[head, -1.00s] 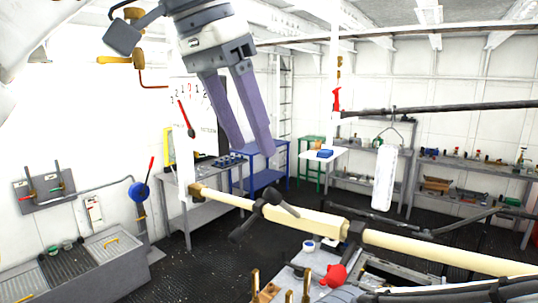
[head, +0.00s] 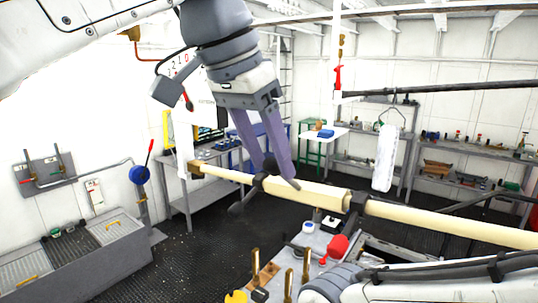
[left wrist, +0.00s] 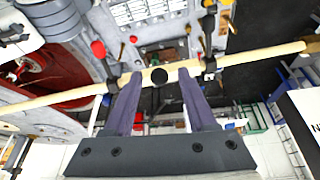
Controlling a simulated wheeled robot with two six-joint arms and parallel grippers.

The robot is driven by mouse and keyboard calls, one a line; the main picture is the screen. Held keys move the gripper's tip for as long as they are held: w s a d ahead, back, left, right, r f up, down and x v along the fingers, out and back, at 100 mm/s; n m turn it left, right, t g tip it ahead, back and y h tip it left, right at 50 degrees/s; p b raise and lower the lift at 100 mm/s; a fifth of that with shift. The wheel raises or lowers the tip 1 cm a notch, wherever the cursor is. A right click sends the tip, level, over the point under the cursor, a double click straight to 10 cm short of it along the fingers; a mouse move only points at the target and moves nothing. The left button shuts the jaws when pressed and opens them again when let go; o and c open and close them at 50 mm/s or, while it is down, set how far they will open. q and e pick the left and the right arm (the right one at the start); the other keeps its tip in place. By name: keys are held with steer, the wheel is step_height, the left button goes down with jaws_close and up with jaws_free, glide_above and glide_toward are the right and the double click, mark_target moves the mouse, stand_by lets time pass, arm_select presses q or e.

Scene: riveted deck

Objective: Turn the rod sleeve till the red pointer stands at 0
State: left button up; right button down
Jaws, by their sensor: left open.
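The cream rod (head: 450,228) runs across the head view, with a thicker sleeve (head: 310,194) in its middle between dark collars. My left gripper (head: 273,174) is open at the sleeve's left end, by the dark collar. My right gripper does not show.
A red knob (head: 338,246) and several brass posts stand on a grey bench below the rod. A white hanging bag (head: 385,158) is behind it. A blue wheel valve (head: 139,175) is at the left wall. Shelves line the back.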

arm_select(q)
jaws_close()
stand_by(1.4)
